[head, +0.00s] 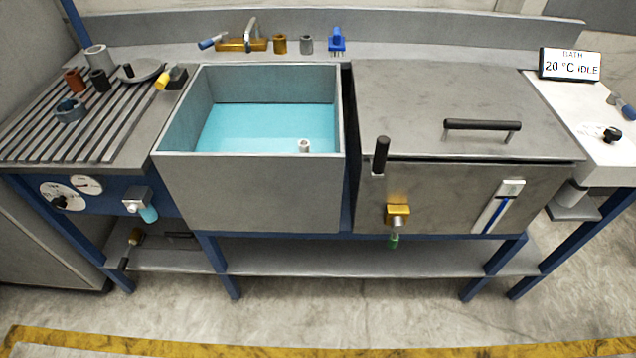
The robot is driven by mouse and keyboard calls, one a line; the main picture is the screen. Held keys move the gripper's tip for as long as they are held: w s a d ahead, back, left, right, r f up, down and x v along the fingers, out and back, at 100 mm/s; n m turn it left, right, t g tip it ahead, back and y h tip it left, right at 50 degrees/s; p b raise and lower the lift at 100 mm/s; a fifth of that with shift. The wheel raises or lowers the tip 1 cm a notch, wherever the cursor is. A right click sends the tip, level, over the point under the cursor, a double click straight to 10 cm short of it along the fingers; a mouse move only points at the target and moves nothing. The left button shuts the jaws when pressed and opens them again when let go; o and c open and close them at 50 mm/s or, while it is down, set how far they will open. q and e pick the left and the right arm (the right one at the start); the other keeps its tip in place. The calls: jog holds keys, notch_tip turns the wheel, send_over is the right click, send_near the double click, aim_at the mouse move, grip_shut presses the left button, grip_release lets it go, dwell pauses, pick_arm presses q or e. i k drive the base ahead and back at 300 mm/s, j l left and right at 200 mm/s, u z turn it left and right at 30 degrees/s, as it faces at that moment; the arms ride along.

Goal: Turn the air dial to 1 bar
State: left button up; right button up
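A round white dial with a black knob (60,202) is on the blue front panel below the slatted drainboard at the left. Its scale marks are too small to read. A smaller white gauge (87,184) sits just above it to the right, and its reading is also too small to tell. A second white dial with a black knob (611,134) is on the white top at the far right. No label shows clearly enough to tell which dial is for air. Neither of my grippers is in the head view.
A grey fitting with a blue bowl (148,213) juts from the panel right of the left dial. An open basin (250,190) of blue water stands in the middle. A closed steel lid (445,110) is right of it. The floor in front is clear.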

aim_at(60, 204)
jog(key=k+j, duration=0.1)
jog(key=k+u, duration=0.1)
jog(key=u, duration=1.5)
